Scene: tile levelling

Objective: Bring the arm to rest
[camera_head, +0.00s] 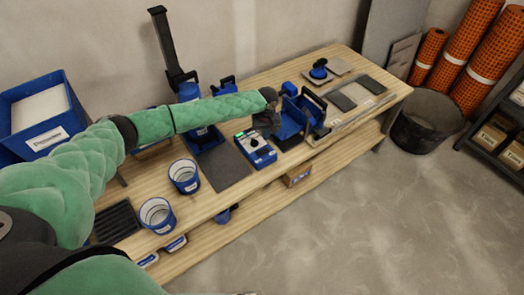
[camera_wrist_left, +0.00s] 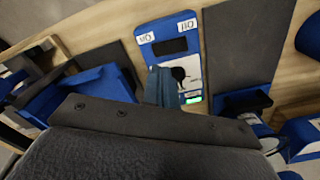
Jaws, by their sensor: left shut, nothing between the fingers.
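My left arm, in green padding, reaches from the left across the workbench (camera_head: 235,205) in the head view. Its dark gripper (camera_head: 268,118) is above the bench, just behind a blue control box (camera_head: 256,150) with a dark knob and a green light. In the left wrist view the shut fingers (camera_wrist_left: 159,86) are in front of the same box (camera_wrist_left: 168,35), with nothing visible between them. I cannot tell whether they touch it. The box's green light shows there too. My right gripper is not in view.
A blue open holder (camera_head: 292,122) stands right of the gripper. A dark flat tile (camera_head: 222,168) lies left of the control box. Two blue-and-white buckets (camera_head: 184,177) stand nearer the bench's left end. A black bin (camera_head: 428,120) stands on the floor at right. The front floor is clear.

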